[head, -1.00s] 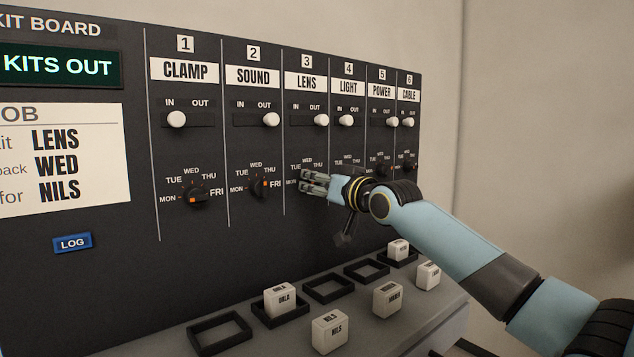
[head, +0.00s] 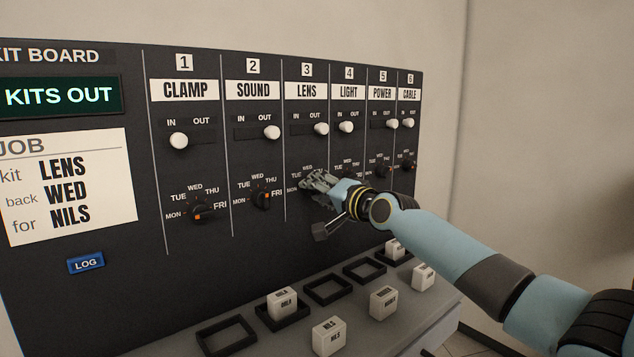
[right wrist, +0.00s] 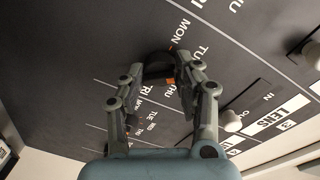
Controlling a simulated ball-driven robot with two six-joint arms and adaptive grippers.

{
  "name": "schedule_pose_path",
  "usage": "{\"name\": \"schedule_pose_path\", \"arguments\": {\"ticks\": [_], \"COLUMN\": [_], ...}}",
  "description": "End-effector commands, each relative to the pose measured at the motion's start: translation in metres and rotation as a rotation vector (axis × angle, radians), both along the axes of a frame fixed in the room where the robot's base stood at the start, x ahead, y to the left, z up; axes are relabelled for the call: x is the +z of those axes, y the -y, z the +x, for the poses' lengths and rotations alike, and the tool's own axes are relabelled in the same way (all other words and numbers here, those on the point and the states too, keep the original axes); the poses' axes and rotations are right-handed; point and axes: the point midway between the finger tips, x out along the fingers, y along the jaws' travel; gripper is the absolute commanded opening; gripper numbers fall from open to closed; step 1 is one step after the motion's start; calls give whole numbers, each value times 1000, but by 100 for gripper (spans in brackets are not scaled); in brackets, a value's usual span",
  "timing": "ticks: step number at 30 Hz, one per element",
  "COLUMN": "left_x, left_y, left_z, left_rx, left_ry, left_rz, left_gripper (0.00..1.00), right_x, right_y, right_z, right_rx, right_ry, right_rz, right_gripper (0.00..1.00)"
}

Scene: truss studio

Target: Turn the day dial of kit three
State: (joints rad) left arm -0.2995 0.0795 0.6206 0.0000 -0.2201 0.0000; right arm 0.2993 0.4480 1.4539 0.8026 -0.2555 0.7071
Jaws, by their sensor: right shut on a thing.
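The kit three panel, LENS (head: 307,91), is the third column of the dark kit board in the head view. Its day dial is mostly hidden behind my right gripper (head: 318,181) there. In the right wrist view the dark day dial (right wrist: 158,64) sits between the two fingertips of my right gripper (right wrist: 160,72), with some orange showing on it. The fingers are shut on it from both sides. My left gripper is not in view.
The job card (head: 65,188) reads kit LENS, back WED, for NILS. The LENS slider knob (head: 321,129) is at OUT. Neighbouring dials, such as the SOUND dial (head: 261,199), flank the gripper. White name blocks (head: 329,337) and dark frames (head: 227,337) stand on the ledge below.

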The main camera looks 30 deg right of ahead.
Motion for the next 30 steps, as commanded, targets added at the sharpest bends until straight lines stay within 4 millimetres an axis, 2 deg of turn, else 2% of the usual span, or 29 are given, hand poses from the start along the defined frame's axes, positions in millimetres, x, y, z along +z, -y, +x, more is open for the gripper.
{"name": "schedule_pose_path", "arguments": {"ticks": [3, 15, 24, 30], "left_x": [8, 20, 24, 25], "left_y": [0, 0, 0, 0], "left_z": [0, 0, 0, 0], "left_rx": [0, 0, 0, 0], "left_ry": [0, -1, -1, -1], "left_rz": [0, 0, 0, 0], "left_gripper": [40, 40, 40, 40], "right_x": [1, 1, 0, 0], "right_y": [1, 1, 1, 1], "right_z": [0, 0, 0, 0], "right_rx": [0, -1, -1, -2], "right_ry": [-10, -36, -51, -55], "right_rz": [110, 460, 628, 680], "right_gripper": [1, 1, 1, 1]}}
